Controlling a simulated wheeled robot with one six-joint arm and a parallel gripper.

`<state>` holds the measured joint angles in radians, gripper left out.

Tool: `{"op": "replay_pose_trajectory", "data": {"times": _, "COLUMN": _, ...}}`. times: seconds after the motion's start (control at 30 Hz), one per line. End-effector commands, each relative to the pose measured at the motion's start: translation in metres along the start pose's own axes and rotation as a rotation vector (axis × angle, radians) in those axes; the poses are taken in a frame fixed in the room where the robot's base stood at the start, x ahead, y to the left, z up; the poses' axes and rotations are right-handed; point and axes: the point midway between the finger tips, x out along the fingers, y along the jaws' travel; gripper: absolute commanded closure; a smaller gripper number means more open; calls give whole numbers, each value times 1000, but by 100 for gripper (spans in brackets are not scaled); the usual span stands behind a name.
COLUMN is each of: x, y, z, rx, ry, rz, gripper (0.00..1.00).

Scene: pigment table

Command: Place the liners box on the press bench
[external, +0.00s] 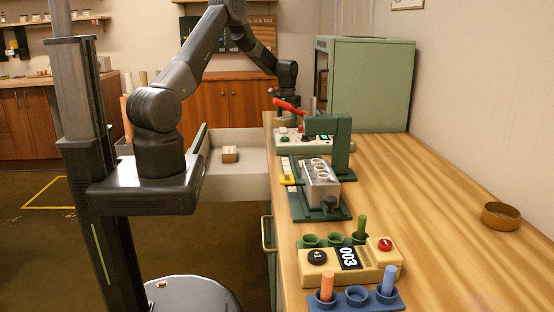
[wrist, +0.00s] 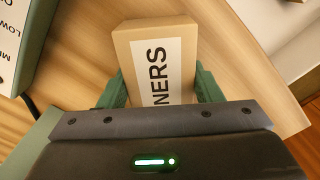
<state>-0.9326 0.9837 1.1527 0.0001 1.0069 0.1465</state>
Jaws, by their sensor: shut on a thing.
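The liners box (wrist: 180,40) is a tan carton with a white label that reads "NERS" in the wrist view. My gripper (wrist: 161,90) is shut on it, with a green finger against each side. In the external view my gripper (external: 289,93) is at the far end of the bench, and I cannot make out the box there. The wooden bench top (external: 440,195) bears a green press (external: 341,147). In the wrist view the wood (wrist: 85,50) shows beneath the box; I cannot tell whether the box touches it.
A red lever (external: 288,105) and a control panel (external: 372,141) are close to my gripper. A green cabinet (external: 375,85) stands behind. An open drawer (external: 233,185) holds a small carton (external: 230,154). The bench's right side is clear around a brass dish (external: 501,216).

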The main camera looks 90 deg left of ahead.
Motion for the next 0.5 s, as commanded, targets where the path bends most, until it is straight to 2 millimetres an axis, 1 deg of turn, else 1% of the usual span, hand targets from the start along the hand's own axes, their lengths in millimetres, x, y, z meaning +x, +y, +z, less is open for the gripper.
{"op": "replay_pose_trajectory", "data": {"times": 0.17, "x": -1, "y": 0, "z": -1, "rx": 0, "ry": 3, "rz": 0, "gripper": 67}}
{"op": "replay_pose_trajectory", "data": {"times": 0.3, "x": 3, "y": 0, "z": -1, "rx": 0, "ry": 3, "rz": 0, "gripper": 67}}
{"op": "replay_pose_trajectory", "data": {"times": 0.33, "x": 3, "y": 0, "z": -1, "rx": 0, "ry": 2, "rz": 0, "gripper": 39}}
{"op": "replay_pose_trajectory", "data": {"times": 0.43, "x": 2, "y": 0, "z": -1, "rx": 0, "ry": 2, "rz": 0, "gripper": 20}}
{"op": "replay_pose_trajectory", "data": {"times": 0.5, "x": 2, "y": 0, "z": -1, "rx": 0, "ry": 2, "rz": 0, "gripper": 19}}
